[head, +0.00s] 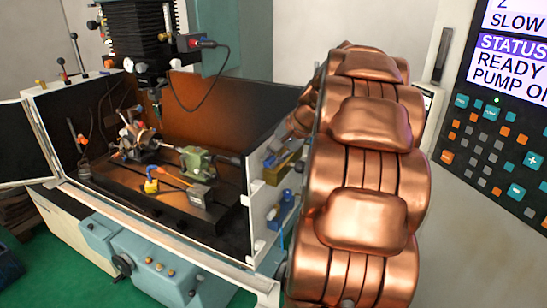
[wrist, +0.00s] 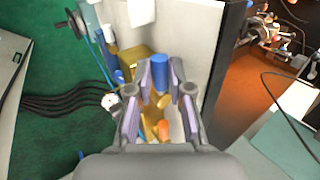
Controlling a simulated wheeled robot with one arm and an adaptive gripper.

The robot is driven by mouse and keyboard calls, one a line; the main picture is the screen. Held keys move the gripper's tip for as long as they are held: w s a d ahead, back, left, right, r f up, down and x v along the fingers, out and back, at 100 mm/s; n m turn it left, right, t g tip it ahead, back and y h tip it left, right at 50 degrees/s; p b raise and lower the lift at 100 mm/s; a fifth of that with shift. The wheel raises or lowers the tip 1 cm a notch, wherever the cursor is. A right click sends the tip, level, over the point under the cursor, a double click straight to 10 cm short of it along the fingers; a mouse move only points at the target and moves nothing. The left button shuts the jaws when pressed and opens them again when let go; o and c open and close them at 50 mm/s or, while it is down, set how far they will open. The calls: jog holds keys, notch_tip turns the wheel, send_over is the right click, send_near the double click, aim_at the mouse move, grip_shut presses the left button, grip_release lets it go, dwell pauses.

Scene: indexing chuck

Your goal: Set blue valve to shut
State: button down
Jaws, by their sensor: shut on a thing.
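The blue valve's rounded handle (wrist: 160,82) shows in the wrist view between the fingertips of my gripper (wrist: 159,80). The fingers' pale purple pads stand on either side of it, and my gripper is shut on it. Brass-coloured parts lie behind and below the handle. The handle's exact turn is hard to read from here. In the head view my copper-coloured arm hides my gripper and the handle.
The machine enclosure's white side wall (head: 258,205) carries a blue fitting (head: 283,210) with a blue hose. An orange knob (wrist: 163,130) sits between my finger bases in the wrist view. A brass block (wrist: 140,67) is beside the fingers. A control panel (head: 500,145) stands at right.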

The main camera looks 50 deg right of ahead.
jog(key=c, duration=1.3)
grip_release()
jog(key=shift+c, duration=0.2)
jog(key=shift+r, duration=0.1)
jog(key=v, duration=1.2)
